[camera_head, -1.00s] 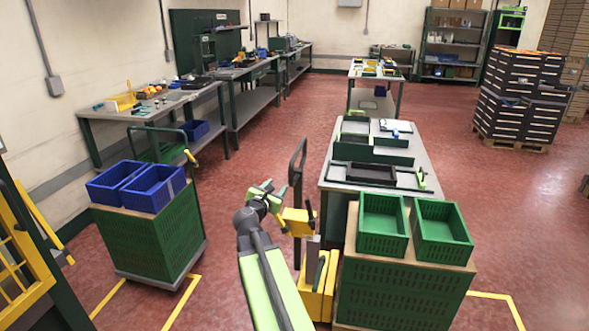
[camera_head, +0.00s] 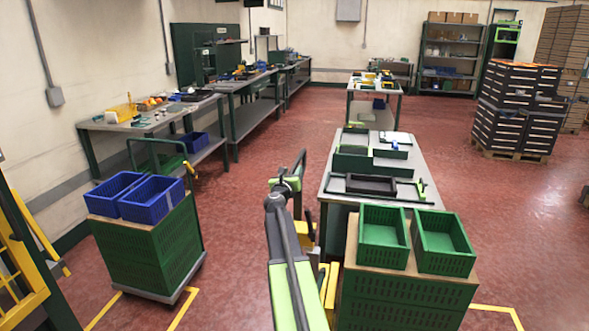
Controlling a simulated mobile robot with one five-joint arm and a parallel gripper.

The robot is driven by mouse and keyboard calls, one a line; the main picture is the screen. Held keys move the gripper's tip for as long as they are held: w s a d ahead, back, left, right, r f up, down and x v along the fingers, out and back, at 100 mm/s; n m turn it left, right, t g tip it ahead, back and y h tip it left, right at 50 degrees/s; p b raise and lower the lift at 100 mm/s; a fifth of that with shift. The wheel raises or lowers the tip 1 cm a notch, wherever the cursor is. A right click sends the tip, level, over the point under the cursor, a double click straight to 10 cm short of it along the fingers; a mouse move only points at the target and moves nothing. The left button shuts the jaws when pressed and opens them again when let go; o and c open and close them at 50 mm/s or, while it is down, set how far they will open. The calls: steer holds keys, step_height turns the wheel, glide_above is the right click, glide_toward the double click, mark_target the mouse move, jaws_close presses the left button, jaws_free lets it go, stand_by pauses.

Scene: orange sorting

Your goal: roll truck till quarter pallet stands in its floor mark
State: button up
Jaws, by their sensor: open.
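The yellow pallet truck (camera_head: 328,285) stands at bottom centre, partly hidden behind my arm. Its dark upright tiller (camera_head: 301,165) rises behind my gripper. My gripper (camera_head: 287,181) is open and overlaps the tiller in the picture; I cannot tell whether they touch. To the right of the truck is a green slatted load (camera_head: 405,300) with a wooden top and two open green crates (camera_head: 445,240) on it. Any quarter pallet under it is out of the picture. Yellow floor lines (camera_head: 497,308) show at its right; the rest of that mark is hidden or cut off.
A green cart (camera_head: 150,250) with two blue crates (camera_head: 152,195) stands left, beside other yellow floor lines (camera_head: 183,308). A grey table (camera_head: 333,180) with trays lies just beyond the truck. Benches line the left wall. Red floor is open between the cart and table.

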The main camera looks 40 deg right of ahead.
steer(key=x, duration=0.3)
steer(key=shift+w+d, duration=0.1)
steer(key=shift+d, duration=0.05)
jaws_close()
stand_by(1.2)
